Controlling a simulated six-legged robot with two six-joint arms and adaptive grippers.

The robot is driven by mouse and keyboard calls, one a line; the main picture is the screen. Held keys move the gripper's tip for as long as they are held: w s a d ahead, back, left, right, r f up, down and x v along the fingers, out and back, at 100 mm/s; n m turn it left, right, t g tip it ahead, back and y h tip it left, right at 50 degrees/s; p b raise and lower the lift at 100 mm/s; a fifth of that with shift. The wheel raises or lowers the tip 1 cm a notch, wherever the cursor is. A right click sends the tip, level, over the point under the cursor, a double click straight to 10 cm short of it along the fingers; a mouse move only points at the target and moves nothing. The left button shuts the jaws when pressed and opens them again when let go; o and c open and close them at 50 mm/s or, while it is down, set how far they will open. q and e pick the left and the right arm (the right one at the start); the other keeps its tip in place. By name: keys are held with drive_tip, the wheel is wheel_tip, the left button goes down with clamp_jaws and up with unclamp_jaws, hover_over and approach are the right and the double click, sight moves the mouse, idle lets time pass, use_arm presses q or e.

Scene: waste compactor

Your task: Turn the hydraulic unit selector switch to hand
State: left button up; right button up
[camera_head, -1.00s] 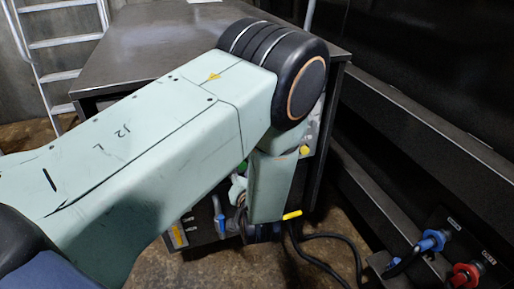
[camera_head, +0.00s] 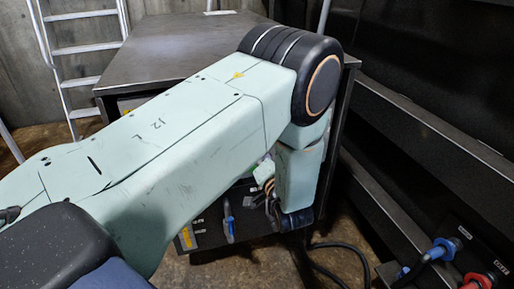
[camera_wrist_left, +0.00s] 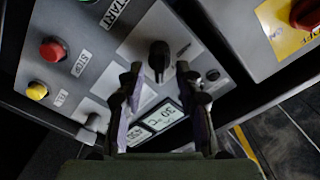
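The black selector switch (camera_wrist_left: 158,52) sits on a grey control panel (camera_wrist_left: 125,52) in the left wrist view. My left gripper (camera_wrist_left: 157,72) is open, with one finger on each side of the switch in the picture. The fingertips appear just short of the knob or level with it; I cannot tell whether they touch it. The switch's position labels are too small to read. In the head view my left arm covers the panel, and neither the switch nor the gripper fingers can be made out. My right gripper is not in view.
The panel also carries a red button (camera_wrist_left: 52,50), a yellow button (camera_wrist_left: 37,91) and a small display (camera_wrist_left: 163,115). A red knob on a yellow plate (camera_wrist_left: 285,22) is at upper right. The head view shows a metal-topped cabinet (camera_head: 180,50), a ladder (camera_head: 85,48) and hoses (camera_head: 345,250).

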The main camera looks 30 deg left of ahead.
use_arm(q)
drive_tip(key=shift+b+x, duration=0.6)
drive_tip(key=shift+x, duration=1.35)
drive_tip(key=shift+c, duration=0.3)
clamp_jaws()
